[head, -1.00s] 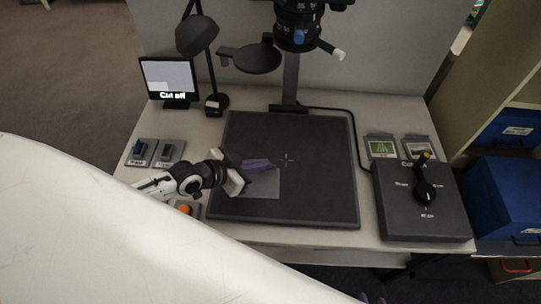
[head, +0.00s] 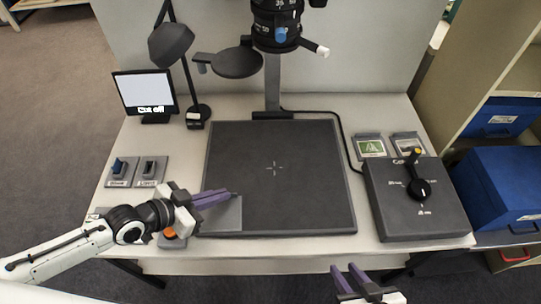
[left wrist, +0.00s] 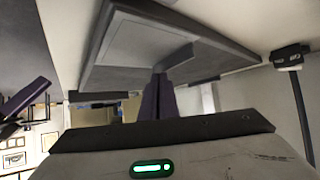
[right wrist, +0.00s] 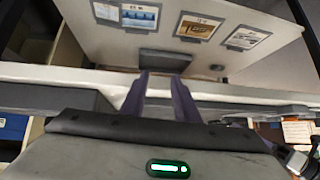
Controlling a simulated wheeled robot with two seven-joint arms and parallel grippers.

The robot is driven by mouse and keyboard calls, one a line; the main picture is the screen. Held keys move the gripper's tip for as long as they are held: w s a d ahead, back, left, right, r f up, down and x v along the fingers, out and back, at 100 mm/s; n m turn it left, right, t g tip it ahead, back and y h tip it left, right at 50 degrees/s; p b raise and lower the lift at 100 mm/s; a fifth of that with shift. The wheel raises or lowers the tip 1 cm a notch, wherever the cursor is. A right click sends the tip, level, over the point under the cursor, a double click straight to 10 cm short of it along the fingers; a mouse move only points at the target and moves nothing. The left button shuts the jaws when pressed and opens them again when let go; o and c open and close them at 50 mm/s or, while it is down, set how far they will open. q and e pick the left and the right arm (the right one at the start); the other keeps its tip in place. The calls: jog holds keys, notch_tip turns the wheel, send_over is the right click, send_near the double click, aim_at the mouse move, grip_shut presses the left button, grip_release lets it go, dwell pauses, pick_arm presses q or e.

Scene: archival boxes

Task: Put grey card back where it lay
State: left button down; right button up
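The grey card (head: 222,216) is a thin, flat, lighter grey sheet at the front left corner of the dark baseboard (head: 300,205). My left gripper (head: 233,194) reaches in from the left, with its purple fingers along the card's far edge. In the left wrist view the fingers (left wrist: 158,77) are close together at the card (left wrist: 145,42), and they appear shut on it. Whether the card touches the board is hard to tell. My right gripper (head: 345,268) is empty in front of the table's front edge. Its fingers (right wrist: 160,74) stand apart in the right wrist view.
A control box with a lever (head: 418,205) stands right of the baseboard. Two small picture cards (head: 370,146) lie behind it. Switches (head: 121,171) and an orange button (head: 171,234) are at the left. The camera column (head: 272,85) rises behind. The board's middle is clear.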

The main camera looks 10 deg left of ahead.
aim_at(209, 214)
pick_arm(q)
jog(key=shift+s+a+r+p, duration=0.2)
jog(key=shift+s+p, duration=0.2)
jog(key=shift+p, duration=0.35)
jog(key=shift+w+d, duration=0.1)
jog(key=shift+w, duration=0.05)
pick_arm(e)
jog(key=shift+d+r, duration=0.1)
jog(key=shift+r, duration=0.5)
pick_arm(q)
jog(key=shift+r, duration=0.2)
jog(key=shift+s+a+f, duration=0.15)
jog(key=shift+s+a, duration=1)
jog(key=shift+s, duration=0.1)
jog(key=s+a, duration=0.2)
jog(key=s, duration=0.1)
jog(key=s+a, duration=0.3)
jog(key=shift+s+a+r, duration=0.2)
jog(key=shift+a, duration=0.1)
pick_arm(e)
jog(key=shift+s+d+f, duration=0.15)
jog(key=shift+d, duration=0.1)
